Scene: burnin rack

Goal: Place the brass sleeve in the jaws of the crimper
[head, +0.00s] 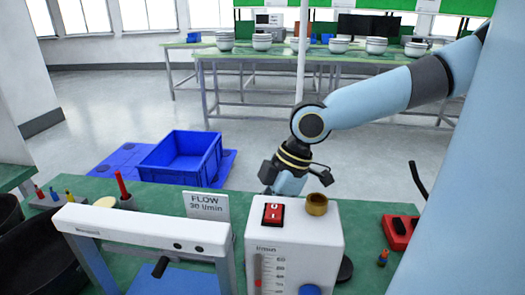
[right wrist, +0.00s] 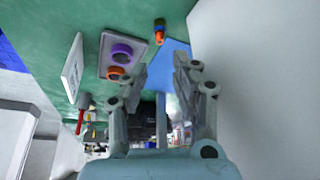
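A brass-coloured ring, apparently the brass sleeve (head: 317,204), sits on top of the white flow-meter box in the head view. My right gripper (right wrist: 160,70) is open in the right wrist view, with nothing between its fingers. In the head view its body (head: 290,183) points down behind the box, and its fingertips are hidden. A white-topped frame with blue parts and a black handle (head: 143,234) stands at the front left; I cannot tell whether it is the crimper. No jaws are clearly visible. My left gripper is not in view.
The flow-meter box (head: 285,238) has a red switch (head: 272,213). A blue crate (head: 180,158) stands beyond the green bench. A red block (head: 399,232) is at right. The wrist view shows a grey plate (right wrist: 128,36) with a purple ring (right wrist: 121,54) and an orange ring (right wrist: 115,72).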

